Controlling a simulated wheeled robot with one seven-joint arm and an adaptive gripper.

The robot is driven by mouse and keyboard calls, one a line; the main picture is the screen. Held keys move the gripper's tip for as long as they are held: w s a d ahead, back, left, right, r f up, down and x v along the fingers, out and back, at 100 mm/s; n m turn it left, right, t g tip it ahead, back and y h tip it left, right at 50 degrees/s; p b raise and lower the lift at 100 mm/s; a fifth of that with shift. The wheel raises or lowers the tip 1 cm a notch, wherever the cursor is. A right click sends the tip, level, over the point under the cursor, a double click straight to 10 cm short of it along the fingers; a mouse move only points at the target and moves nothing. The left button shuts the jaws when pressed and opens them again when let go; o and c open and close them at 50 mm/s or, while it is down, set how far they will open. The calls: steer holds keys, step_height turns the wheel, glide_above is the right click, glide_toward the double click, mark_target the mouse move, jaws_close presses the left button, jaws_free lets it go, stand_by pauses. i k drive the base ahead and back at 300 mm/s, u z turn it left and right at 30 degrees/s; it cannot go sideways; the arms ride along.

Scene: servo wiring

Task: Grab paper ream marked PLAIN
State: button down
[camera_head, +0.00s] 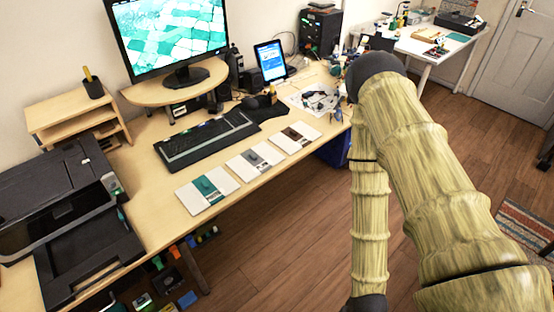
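Three flat white paper packs lie in a slanting row along the desk's front edge. The nearest pack (191,199) has a teal band, the middle pack (241,170) a grey band, and the far pack (284,144) a dark brown band. Their lettering is too small to read, so I cannot tell which is marked PLAIN. My arm rises at the right, bends at a dark joint, and comes down in front of the floor, to the right of the packs. My gripper is not in view; the arm runs out at the bottom edge.
A black keyboard (205,143) lies just behind the packs. A black printer (60,205) stands at the left, a monitor (172,38) and a tablet (270,62) at the back. Open wooden floor (290,225) lies in front of the desk.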

mark_target(251, 164)
steer(key=z, duration=2)
steer(key=i, duration=2.05)
steer(key=u, duration=3.75)
